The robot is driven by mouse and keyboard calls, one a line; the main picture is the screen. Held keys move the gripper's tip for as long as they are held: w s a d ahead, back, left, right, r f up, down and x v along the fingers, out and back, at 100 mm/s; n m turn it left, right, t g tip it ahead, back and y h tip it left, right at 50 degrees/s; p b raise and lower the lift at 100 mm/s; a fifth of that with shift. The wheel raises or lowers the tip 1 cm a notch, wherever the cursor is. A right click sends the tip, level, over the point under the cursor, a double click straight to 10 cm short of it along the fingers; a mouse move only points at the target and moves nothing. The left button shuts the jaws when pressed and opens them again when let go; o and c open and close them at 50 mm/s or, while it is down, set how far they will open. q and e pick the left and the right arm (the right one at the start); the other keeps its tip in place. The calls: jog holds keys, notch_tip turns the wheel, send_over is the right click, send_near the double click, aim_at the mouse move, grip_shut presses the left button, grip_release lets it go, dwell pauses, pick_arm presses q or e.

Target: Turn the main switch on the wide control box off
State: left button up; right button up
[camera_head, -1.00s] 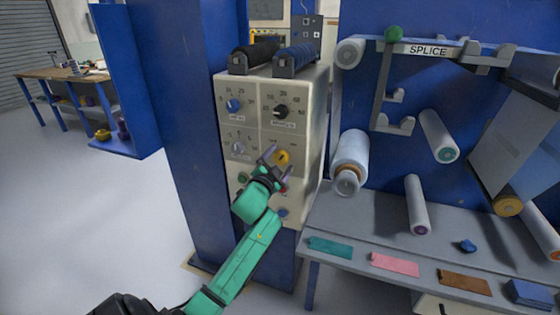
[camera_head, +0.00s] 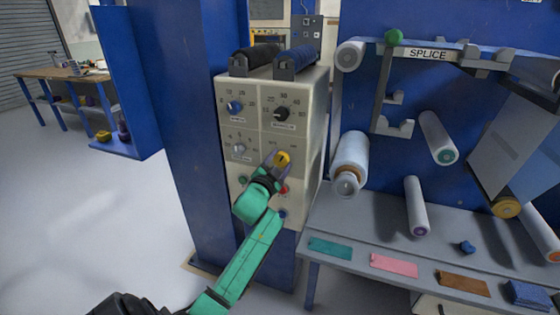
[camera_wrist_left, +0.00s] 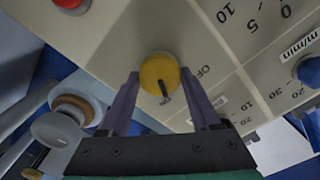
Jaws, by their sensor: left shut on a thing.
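The wide control box (camera_head: 300,140) is cream-coloured, with several dials and buttons on its front. The yellow switch knob (camera_head: 283,158) is low on its front panel. My left gripper (camera_head: 276,164) reaches it from below. In the left wrist view the yellow knob (camera_wrist_left: 159,74) sits between the two purple fingers of my left gripper (camera_wrist_left: 160,80), which are shut on it. A dark pointer mark on the knob points toward the bottom of that view. Lettering that seems to read OFF is printed beside the knob. My right gripper is out of view.
A red button (camera_wrist_left: 70,3) is close to the knob; it also shows in the head view (camera_head: 283,189). A blue post (camera_head: 205,130) stands left of the box. A splice table (camera_head: 400,235) with rollers and coloured strips stands to the right.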

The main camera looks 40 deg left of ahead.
pick_arm(q)
jog(key=n+p, duration=0.2)
jog(key=n, duration=0.1)
jog(key=n+p, duration=0.2)
jog(key=n, duration=0.1)
jog(key=shift+r+n+p, duration=0.2)
jog(key=shift+n+p, duration=0.15)
jog(key=shift+n, duration=0.05)
jog(key=n+p, duration=0.2)
jog(key=n, duration=0.2)
jog(key=shift+a+f+p, duration=0.1)
jog(key=shift+p, duration=0.2)
jog(key=shift+f+n+p, duration=0.1)
jog(key=shift+n+p, duration=0.3)
jog(key=shift+n, duration=0.4)
jog(key=o, duration=1.4)
jog(key=shift+c, duration=0.2)
jog(key=shift+s, duration=0.1)
